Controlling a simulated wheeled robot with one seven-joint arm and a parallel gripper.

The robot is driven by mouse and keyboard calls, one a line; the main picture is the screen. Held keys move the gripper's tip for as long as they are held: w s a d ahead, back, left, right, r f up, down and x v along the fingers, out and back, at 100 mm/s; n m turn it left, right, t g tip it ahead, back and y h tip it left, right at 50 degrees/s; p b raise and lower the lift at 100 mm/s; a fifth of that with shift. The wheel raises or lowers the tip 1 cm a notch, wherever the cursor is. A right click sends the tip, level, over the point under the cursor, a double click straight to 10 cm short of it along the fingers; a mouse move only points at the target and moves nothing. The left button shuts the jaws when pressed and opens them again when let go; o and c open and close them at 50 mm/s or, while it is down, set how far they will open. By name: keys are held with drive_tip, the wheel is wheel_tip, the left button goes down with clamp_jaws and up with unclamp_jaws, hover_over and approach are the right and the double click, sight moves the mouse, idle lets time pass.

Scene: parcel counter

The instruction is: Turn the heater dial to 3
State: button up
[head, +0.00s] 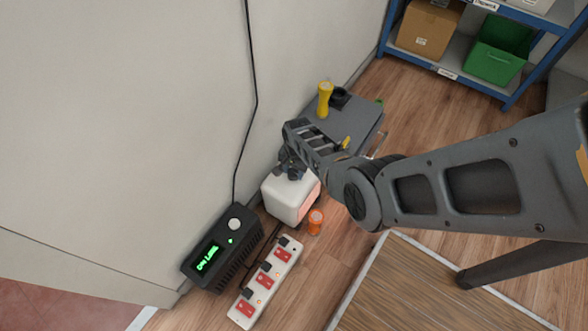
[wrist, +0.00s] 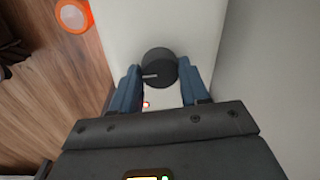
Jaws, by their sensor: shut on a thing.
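The white heater (head: 285,198) stands on the floor against the wall, with a reddish glow on its right side. Its top fills the middle of the wrist view (wrist: 125,30). The round dark heater dial (wrist: 158,66) sits on that top, with a pale pointer line towards the left in the wrist view. I cannot read any numbers around it. My gripper (wrist: 158,78) is shut on the dial, one blue finger on each side. In the head view my gripper (head: 290,168) is over the heater top and hides most of the dial. A small red light (wrist: 146,104) shows near the dial.
A black box with a green display (head: 208,257) and a power strip with red switches (head: 264,281) lie in front. An orange object (head: 315,220) stands beside the heater. Behind are a grey case (head: 365,115) and a yellow torch-like object (head: 325,98). A blue shelf (head: 480,91) is farther back.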

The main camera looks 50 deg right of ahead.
sight(295, 173)
drive_tip(key=o, duration=1)
drive_tip(key=shift+o, duration=0.2)
drive_tip(key=shift+s+r+p, duration=0.15)
drive_tip(key=shift+r+p, duration=0.95)
drive_tip(key=shift+r, duration=0.85)
drive_tip(key=shift+s+r+p, duration=0.15)
drive_tip(key=shift+r+p, duration=0.9)
drive_tip(key=shift+r, duration=0.9)
